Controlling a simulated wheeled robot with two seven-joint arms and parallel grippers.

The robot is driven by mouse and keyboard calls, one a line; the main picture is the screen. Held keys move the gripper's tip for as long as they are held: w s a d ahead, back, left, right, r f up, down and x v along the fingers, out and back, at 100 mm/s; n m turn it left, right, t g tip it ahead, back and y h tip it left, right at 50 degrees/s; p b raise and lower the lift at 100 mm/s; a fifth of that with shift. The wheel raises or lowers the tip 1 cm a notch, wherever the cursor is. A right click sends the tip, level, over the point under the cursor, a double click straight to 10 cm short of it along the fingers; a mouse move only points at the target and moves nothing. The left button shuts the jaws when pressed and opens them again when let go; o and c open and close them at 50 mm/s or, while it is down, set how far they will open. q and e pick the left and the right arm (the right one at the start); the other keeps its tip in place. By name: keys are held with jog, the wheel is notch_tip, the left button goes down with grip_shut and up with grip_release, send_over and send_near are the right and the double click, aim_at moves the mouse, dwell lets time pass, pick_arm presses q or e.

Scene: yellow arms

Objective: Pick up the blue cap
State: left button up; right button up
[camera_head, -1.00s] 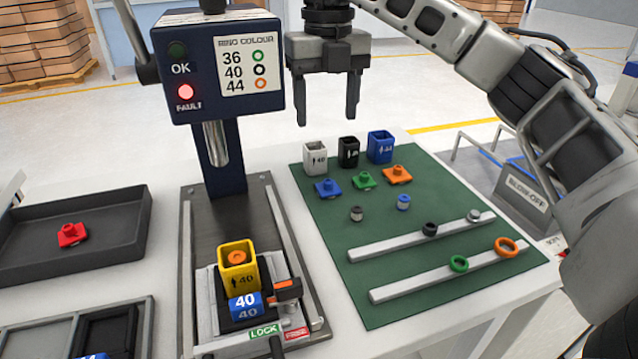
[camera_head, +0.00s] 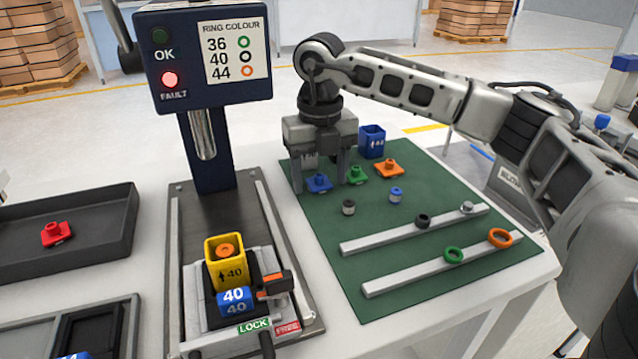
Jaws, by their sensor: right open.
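The blue cap (camera_head: 319,184) sits on the green mat (camera_head: 375,215) in a row with a green cap (camera_head: 356,174) and an orange cap (camera_head: 388,168). My right gripper (camera_head: 319,186) is open and points down over the blue cap. In the picture its fingers are on either side of the cap, the right finger between the blue and green caps. I cannot tell whether either finger touches a cap. My left gripper is not in view.
A blue square housing (camera_head: 372,141) stands behind the caps. Small plugs and two white rails (camera_head: 400,237) with rings lie nearer. A press (camera_head: 214,62) with its red FAULT lamp lit stands left, over a yellow housing (camera_head: 225,262). A dark tray (camera_head: 95,225) holds a red cap.

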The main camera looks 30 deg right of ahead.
jog(key=c, duration=1.1)
jog(key=shift+o, duration=0.2)
jog(key=shift+r, duration=0.15)
